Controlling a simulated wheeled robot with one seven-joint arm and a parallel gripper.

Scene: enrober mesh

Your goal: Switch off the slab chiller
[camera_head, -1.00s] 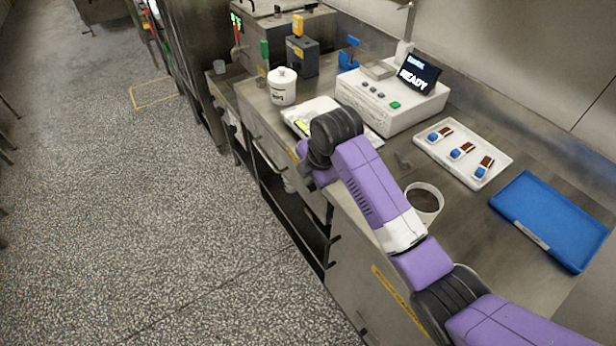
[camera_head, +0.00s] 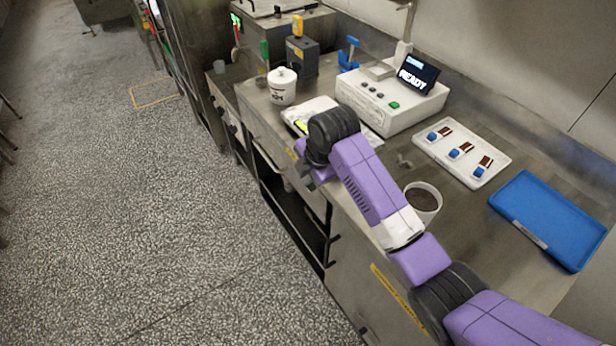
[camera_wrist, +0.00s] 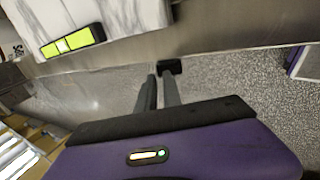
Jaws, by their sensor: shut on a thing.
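The slab chiller (camera_head: 296,116), a pale marble-like slab with a lit yellow-green panel, lies on the steel counter, partly hidden by my arm. In the wrist view the slab (camera_wrist: 125,14) is at the upper left, its yellow-green panel (camera_wrist: 73,42) on the near edge. My gripper (camera_wrist: 162,74) is in front of the counter's edge, to the right of and below that panel. Its fingers are close together on a small dark part (camera_wrist: 170,66) at the tips, which I cannot identify clearly.
A white machine with a READY screen (camera_head: 416,74) stands behind the slab. A white lidded pot (camera_head: 282,87) is at left. A brown-filled tub (camera_head: 423,199), a white tray (camera_head: 447,165) and a blue tray (camera_head: 549,218) are at right. The floor left is open.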

